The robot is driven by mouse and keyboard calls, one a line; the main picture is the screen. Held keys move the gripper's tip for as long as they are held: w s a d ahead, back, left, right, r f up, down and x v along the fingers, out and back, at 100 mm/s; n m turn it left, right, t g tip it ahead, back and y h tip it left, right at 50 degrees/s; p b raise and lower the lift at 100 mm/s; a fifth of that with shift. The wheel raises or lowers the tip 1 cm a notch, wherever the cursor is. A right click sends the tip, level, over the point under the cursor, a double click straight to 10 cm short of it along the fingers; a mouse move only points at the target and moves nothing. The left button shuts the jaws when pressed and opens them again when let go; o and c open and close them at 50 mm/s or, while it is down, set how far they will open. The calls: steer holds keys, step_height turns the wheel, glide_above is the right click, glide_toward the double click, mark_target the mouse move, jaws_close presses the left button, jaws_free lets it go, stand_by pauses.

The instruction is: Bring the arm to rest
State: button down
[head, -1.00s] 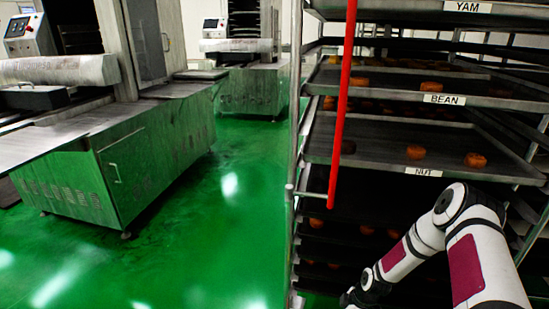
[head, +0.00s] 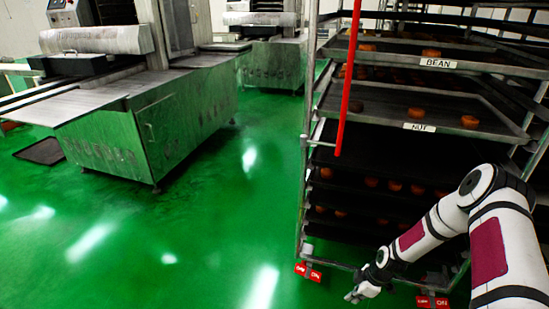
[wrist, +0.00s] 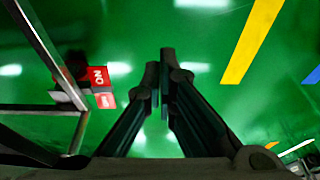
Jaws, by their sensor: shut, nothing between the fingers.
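My arm is white with dark red panels and reaches from the lower right of the head view, in front of the tray rack. My gripper (head: 360,293) hangs low near the rack's base at the bottom of the head view. In the wrist view my gripper (wrist: 164,70) shows its two dark fingers close together at the tips, with only green floor beyond them. It holds nothing. The rack frame is to the left of the fingers in the wrist view and apart from them.
The tray rack (head: 309,190) has trays labelled BEAN (head: 437,64) and NUT (head: 419,127) with brown cakes. A red bar (head: 348,90) runs down its side. Red ON tags (head: 308,272) sit at its wheels. A steel machine (head: 160,130) stands left. Green floor between is clear.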

step_height(320, 180, up, 19)
steer(key=w+d+m+h, duration=0.2)
steer(key=s+a+r+m+g+h, duration=0.15)
steer(key=s+r, duration=0.25)
steer(key=r, duration=0.7)
steer(key=s+a+r+m, duration=0.1)
steer(key=s+r+m, duration=0.2)
steer(key=r, duration=0.7)
steer(key=s+a+r+m, duration=0.4)
steer(key=s+r, duration=0.9)
steer(key=s, duration=0.2)
steer(key=s+a+r+m, duration=0.1)
steer(key=s+a+m, duration=0.1)
steer(key=s, duration=0.6)
steer(key=s+a+r+m, duration=0.2)
steer(key=s, duration=0.6)
step_height(320, 180, up, 30)
steer(key=d+t+p, duration=0.1)
steer(key=t+p, duration=0.3)
steer(key=p, duration=2.5)
steer(key=shift+r+t, duration=0.25)
steer(key=shift+t, duration=0.1)
steer(key=shift+y, duration=0.25)
